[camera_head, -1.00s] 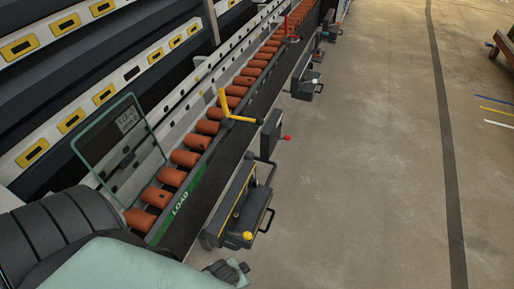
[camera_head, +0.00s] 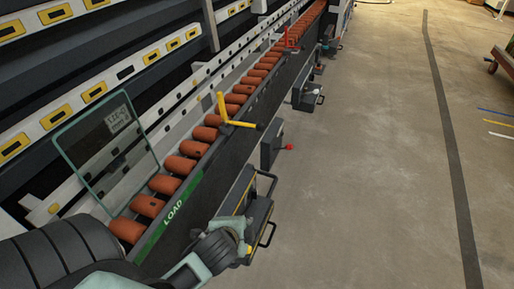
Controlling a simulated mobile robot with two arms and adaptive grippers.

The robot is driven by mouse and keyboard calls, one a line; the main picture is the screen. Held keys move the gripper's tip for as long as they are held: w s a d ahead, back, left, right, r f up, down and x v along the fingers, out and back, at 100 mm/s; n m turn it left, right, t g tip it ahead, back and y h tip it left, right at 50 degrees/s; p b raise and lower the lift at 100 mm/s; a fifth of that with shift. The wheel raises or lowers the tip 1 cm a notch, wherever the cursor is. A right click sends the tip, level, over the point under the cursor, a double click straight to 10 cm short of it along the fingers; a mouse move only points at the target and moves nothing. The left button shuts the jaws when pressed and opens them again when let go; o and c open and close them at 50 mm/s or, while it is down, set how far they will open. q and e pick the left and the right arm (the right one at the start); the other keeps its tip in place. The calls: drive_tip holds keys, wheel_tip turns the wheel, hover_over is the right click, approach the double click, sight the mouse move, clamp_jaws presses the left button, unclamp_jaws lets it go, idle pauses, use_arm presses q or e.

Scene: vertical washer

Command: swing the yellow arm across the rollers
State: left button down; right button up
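The yellow arm (camera_head: 224,108) is mounted on the near rail beside the orange rollers (camera_head: 179,165). One yellow part stands up and another reaches right, past the rail's outer edge, ending in a dark tip. My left arm comes in from the bottom left. Its wrist and hand end (camera_head: 240,236) show low in the view, below the LOAD label and well short of the yellow arm. The fingers are too small and overlapped to tell open from shut. My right gripper is not in view.
A clear glass panel (camera_head: 107,147) with a label leans behind the nearest rollers. Dark boxes with handles (camera_head: 262,221) and a red-knobbed lever (camera_head: 289,147) stick out from the rail's side. A red fitting (camera_head: 289,39) stands further along. The floor (camera_head: 370,150) at right is open.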

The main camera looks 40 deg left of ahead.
use_arm(q)
drive_tip(key=w+a+r+m+t, duration=0.1)
drive_tip(key=w+a+m+t, duration=0.1)
drive_tip(key=m, duration=0.4)
drive_tip(key=w+a+r+m+t, duration=0.2)
drive_tip(key=w+a+m, duration=0.2)
drive_tip(key=w+m, duration=0.2)
drive_tip(key=w+a+r+m+t, duration=0.1)
drive_tip(key=w+a+m+t, duration=0.1)
drive_tip(key=w+m, duration=0.3)
drive_tip(key=shift+w+a+r+m+t, duration=0.15)
drive_tip(key=shift+w+a+m+t, duration=0.25)
drive_tip(key=shift+m, duration=0.5)
drive_tip(key=shift+w+m+t+h, duration=0.3)
drive_tip(key=shift+m, duration=0.7)
